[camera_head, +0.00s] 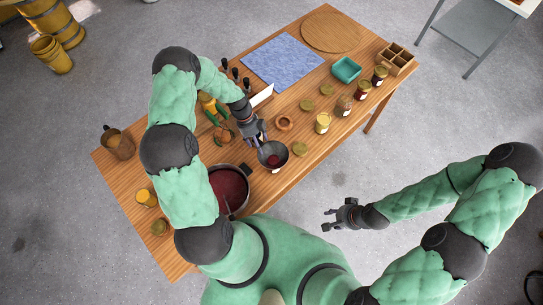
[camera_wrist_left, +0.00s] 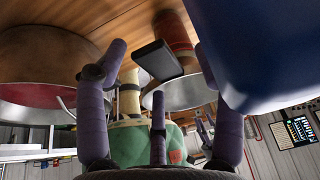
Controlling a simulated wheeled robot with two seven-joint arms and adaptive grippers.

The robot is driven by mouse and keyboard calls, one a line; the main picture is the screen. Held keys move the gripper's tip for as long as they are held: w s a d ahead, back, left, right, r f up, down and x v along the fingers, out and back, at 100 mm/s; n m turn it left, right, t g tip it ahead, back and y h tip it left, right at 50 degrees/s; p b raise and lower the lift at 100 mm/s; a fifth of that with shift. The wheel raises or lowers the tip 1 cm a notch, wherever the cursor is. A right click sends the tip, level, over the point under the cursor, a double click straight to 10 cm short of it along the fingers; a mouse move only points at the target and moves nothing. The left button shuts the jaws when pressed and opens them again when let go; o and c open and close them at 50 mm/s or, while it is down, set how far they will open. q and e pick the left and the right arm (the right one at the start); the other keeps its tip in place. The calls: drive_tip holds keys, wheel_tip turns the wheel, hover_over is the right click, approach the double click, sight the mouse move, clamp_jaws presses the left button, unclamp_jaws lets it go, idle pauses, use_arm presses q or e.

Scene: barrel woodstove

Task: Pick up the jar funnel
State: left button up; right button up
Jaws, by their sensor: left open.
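The jar funnel (camera_head: 272,154) is a grey metal dish with dark red in its middle, near the table's front edge. In the left wrist view, which is upside down, the funnel (camera_wrist_left: 183,95) appears on top of a reddish jar (camera_wrist_left: 174,36). My left gripper (camera_head: 259,139) is open at the funnel's upper-left rim in the head view. In the left wrist view my gripper's purple fingers (camera_wrist_left: 157,95) stand apart, with the funnel seen between them. Contact cannot be told. My right gripper (camera_head: 328,218) is open and empty, off the table's front side.
A pot of red jam (camera_head: 229,187) stands left of the funnel. A brown ring (camera_head: 284,123), a yellow jar (camera_head: 322,123) and a lid (camera_head: 300,148) lie close to its right. A blue cloth (camera_head: 282,62) and teal tray (camera_head: 346,69) are farther back.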

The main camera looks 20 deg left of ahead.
use_arm(q)
clamp_jaws()
drive_tip(key=shift+s, duration=0.1)
idle(0.3)
